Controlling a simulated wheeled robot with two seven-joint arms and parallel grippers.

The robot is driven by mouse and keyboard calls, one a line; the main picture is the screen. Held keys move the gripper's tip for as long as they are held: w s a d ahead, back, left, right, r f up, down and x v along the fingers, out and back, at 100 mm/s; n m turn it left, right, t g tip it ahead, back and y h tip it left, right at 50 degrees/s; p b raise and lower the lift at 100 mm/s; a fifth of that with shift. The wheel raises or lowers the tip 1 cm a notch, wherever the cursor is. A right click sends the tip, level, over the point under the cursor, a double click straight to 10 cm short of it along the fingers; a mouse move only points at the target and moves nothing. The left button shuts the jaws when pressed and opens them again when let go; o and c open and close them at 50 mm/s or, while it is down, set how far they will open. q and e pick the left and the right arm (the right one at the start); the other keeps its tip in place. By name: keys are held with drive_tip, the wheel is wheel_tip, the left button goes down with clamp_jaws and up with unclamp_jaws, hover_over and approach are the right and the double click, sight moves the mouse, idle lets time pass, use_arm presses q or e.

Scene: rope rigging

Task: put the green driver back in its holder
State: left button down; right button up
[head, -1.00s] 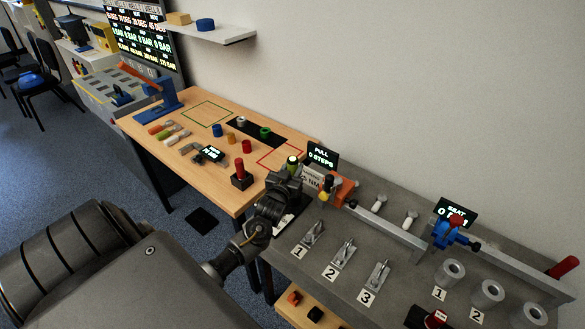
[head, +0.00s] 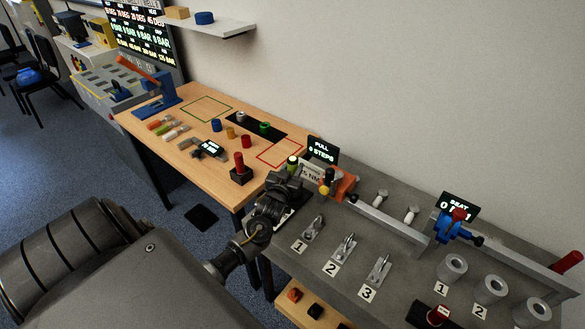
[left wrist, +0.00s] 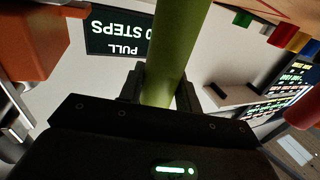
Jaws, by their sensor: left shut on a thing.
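My left gripper (head: 288,176) is shut on the green driver (left wrist: 177,50). In the left wrist view the driver's green shaft stands between the two fingers and runs out of the top of the frame. In the head view only the driver's small green end (head: 292,160) shows above the gripper. The gripper is near the left end of the grey bench, left of the orange block. My wrist hides the driver's lower part, and I cannot make out the holder. My right gripper is not in view.
The grey bench (head: 388,252) carries an orange block (head: 343,183), a PULL display (head: 322,150), numbered metal clamps (head: 345,248) and grey cylinders. A wooden table (head: 200,145) with coloured pieces and a red-knobbed box (head: 241,172) lies to the left. A wall shelf (head: 212,30) is above.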

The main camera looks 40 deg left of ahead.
use_arm(q)
drive_tip(key=shift+r, duration=0.1)
drive_tip(key=c, duration=0.9)
unclamp_jaws()
drive_tip(key=shift+s, duration=0.15)
drive_tip(key=b+v, duration=0.2)
drive_tip(key=v, duration=0.8)
drive_tip(key=shift+s, duration=0.25)
drive_tip(key=shift+d, duration=0.15)
